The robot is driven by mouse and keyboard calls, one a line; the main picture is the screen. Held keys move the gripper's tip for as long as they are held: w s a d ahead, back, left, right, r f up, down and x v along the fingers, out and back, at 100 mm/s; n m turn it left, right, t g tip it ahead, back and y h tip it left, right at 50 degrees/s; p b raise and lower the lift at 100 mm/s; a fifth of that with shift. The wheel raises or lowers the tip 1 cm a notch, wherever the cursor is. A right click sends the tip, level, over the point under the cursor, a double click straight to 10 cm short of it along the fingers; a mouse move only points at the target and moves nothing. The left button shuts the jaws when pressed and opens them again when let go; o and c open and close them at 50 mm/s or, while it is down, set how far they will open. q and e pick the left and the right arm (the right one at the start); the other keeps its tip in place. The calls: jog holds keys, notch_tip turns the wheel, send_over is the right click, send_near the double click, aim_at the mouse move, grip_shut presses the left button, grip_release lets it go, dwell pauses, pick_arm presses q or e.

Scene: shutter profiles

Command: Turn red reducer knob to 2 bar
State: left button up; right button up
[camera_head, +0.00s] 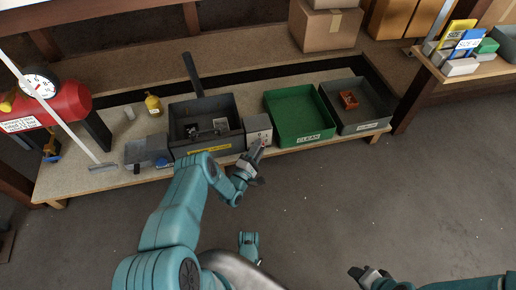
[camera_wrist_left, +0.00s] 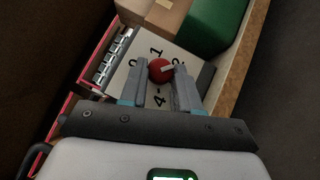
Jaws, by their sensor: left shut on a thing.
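The red reducer knob (camera_wrist_left: 158,72) sits on a pale dial face (camera_wrist_left: 145,83) in the left wrist view. Dark digits surround it: a 1 above, a 4 below, and a 2 at the right, partly hidden by a finger. A pale pointer mark on the knob points right, roughly toward the 2. My left gripper (camera_wrist_left: 160,76) is shut on the knob, with one finger on each side. In the head view my left gripper (camera_head: 257,152) is at the front of the grey reducer box (camera_head: 258,124) and hides most of the knob. My right gripper (camera_head: 366,272) is low and away from the bench.
A dark bin (camera_head: 178,109) stands left of the reducer box, and a green bin (camera_head: 298,116) labelled CLEAN stands right of it. A grey bin (camera_head: 345,116) holds an orange part. A red tank with a gauge (camera_head: 40,83) is at far left. The floor in front is clear.

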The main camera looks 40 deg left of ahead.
pick_arm(q)
jog(key=shift+f+n+t+y, duration=0.15)
jog(key=shift+n+t+y, duration=0.25)
jog(key=shift+n+t, duration=0.5)
jog(key=shift+w+a+n, duration=0.1)
jog(key=shift+n, duration=0.2)
jog(key=o, duration=1)
jog(key=shift+o, duration=0.2)
jog(key=p+v, duration=0.2)
jog(key=v, duration=1.4)
jog(key=shift+d, duration=0.2)
pick_arm(e)
jog(key=shift+s+a+r+g, duration=0.1)
jog(key=shift+s+r+g, duration=0.05)
jog(key=shift+s+r, duration=0.4)
jog(key=shift+s+a+r+g, duration=0.15)
jog(key=shift+s+r, duration=0.2)
jog(key=shift+r, duration=0.3)
